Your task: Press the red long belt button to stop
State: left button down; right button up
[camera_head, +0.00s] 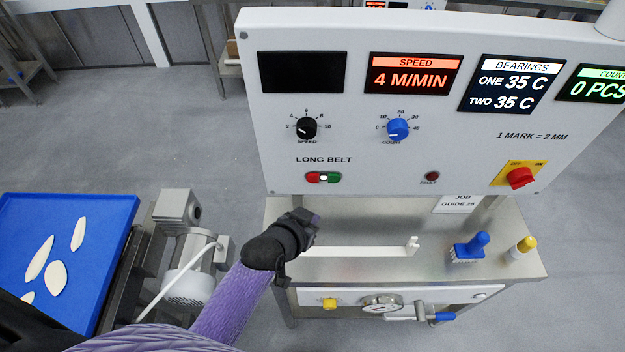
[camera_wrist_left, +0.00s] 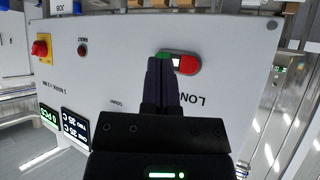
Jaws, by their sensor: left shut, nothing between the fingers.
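The long belt button is a small rounded pair on the white panel, under the words LONG BELT. Its red half (camera_head: 314,177) is on the left and its green half (camera_head: 333,178) on the right, with a pale centre. In the left wrist view the panel appears upside down, with the red half (camera_wrist_left: 188,65) to the right of the fingertips and the green half (camera_wrist_left: 163,55) just beyond them. My left gripper (camera_head: 311,224) is shut and empty, below the button in the head view. Its fingertips (camera_wrist_left: 162,62) point at the panel; contact cannot be told. My right gripper is out of view.
The panel also carries a speed display (camera_head: 412,74) reading 4 M/MIN, a black knob (camera_head: 307,128), a blue knob (camera_head: 397,129) and a red switch (camera_head: 520,178). A steel shelf (camera_head: 350,268) below holds a blue brush (camera_head: 470,247). A blue belt (camera_head: 100,215) with dough pieces lies left.

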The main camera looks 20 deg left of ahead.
aim_at(313, 178)
pick_arm(q)
jog(key=w+a+b, duration=0.2)
jog(key=w+b, duration=0.1)
jog(key=w, duration=0.3)
jog(key=shift+w, duration=0.25)
dwell(0.8)
jog(key=shift+w, duration=0.15)
dwell(0.9)
jog(key=shift+w, duration=0.25)
